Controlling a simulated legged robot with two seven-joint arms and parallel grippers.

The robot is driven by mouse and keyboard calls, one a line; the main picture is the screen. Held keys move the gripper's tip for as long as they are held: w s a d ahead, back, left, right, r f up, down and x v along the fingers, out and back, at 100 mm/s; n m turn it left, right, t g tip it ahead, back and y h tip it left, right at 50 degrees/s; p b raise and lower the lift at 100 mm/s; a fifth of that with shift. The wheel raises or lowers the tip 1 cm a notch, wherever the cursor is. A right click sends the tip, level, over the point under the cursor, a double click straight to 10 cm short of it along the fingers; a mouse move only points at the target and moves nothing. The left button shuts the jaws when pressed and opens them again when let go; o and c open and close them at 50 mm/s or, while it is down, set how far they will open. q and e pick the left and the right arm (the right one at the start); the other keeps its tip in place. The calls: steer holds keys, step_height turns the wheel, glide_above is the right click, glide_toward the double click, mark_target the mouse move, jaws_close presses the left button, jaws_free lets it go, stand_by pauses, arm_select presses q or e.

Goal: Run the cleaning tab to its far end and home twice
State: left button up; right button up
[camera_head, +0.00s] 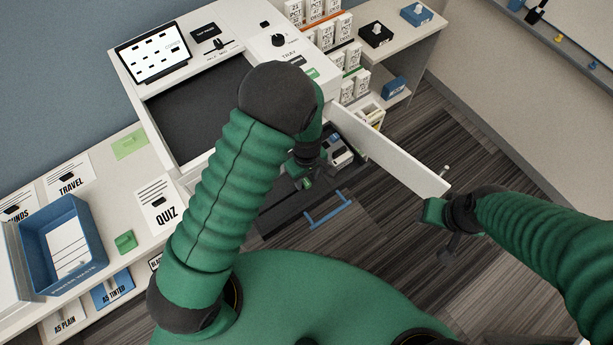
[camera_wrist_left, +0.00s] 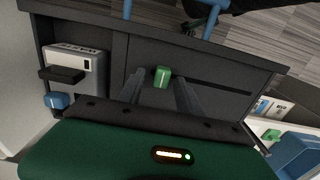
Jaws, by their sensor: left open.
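The cleaning tab, a small green block (camera_wrist_left: 162,77), stands on a dark panel in the left wrist view, at the left end of a thin dark slot that runs off to the right. My left gripper (camera_wrist_left: 161,88) is open, with one finger on each side of the tab; I cannot tell whether either finger touches it. In the head view my left gripper (camera_head: 303,178) reaches down into the open front of the white machine (camera_head: 185,150), and my forearm hides part of it. My right gripper (camera_head: 448,228) is near the outer end of the open white door (camera_head: 385,150); its fingers are unclear.
A blue bar handle (camera_head: 328,208) lies low in front of the machine. A grey box (camera_wrist_left: 78,68) and a blue knob (camera_wrist_left: 57,101) are left of the tab in the wrist view. A blue tray (camera_head: 62,240) stands on the left counter. The striped floor at right is clear.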

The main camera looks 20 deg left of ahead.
arm_select(q)
steer(key=shift+s+d+f, duration=0.1)
steer(key=shift+s+f, duration=0.05)
steer(key=shift+f, duration=0.15)
jaws_close()
stand_by(1.3)
